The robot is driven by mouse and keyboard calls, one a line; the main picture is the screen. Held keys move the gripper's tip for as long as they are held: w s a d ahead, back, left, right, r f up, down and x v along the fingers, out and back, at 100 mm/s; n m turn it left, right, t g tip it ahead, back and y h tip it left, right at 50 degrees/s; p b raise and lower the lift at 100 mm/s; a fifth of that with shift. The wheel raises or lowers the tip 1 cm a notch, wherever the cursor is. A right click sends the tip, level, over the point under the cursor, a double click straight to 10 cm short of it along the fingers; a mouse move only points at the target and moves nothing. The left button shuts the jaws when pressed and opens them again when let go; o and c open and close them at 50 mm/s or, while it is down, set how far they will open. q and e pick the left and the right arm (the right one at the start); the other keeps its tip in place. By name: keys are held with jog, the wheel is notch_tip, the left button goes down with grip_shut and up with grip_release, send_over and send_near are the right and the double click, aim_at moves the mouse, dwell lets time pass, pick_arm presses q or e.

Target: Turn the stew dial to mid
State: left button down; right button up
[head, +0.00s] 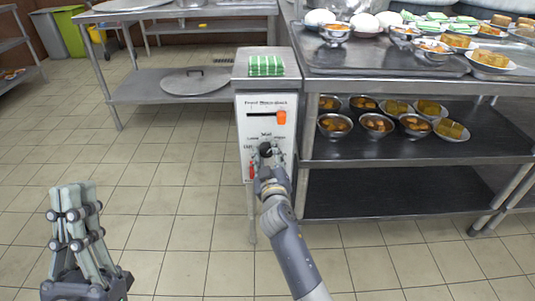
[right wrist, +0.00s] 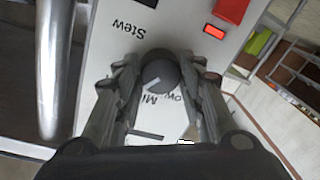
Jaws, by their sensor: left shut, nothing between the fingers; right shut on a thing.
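The dial (head: 265,149) is a dark round knob on the white front panel of a narrow cabinet (head: 266,103). It also shows in the right wrist view (right wrist: 159,75), with a pale pointer line slanting toward the lower left, near the letters "Mi". The word "Stew" is printed upside down above it there. My right gripper (head: 267,166) is at the panel, its fingers closed on opposite sides of the dial. The arm hides the panel's lower part. My left gripper (head: 75,192) is shut and empty, pointing up above the floor at the lower left.
A green striped pack (head: 266,65) lies on the cabinet top. A steel shelf unit (head: 390,86) with bowls stands close on the right. Clear tiled floor (head: 165,200) lies left.

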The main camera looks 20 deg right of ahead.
jog(key=n+p, duration=0.1)
jog(key=n, duration=0.2)
jog(key=shift+r, duration=0.2)
jog(key=n+p, duration=0.1)
jog(key=n, duration=0.2)
jog(key=shift+p, duration=0.3)
pick_arm(q)
jog(key=w+f+g+y, duration=0.3)
jog(key=w+f+g, duration=0.4)
jog(key=f, duration=0.4)
jog(key=shift+w+d+f+g, duration=0.25)
jog(key=shift+w+f+g, duration=0.15)
jog(key=shift+g, duration=0.1)
pick_arm(e)
jog(key=shift+f+n+h, duration=0.1)
jog(key=shift+n+h, duration=0.2)
jog(key=shift+n, duration=0.2)
jog(key=o, duration=1.1)
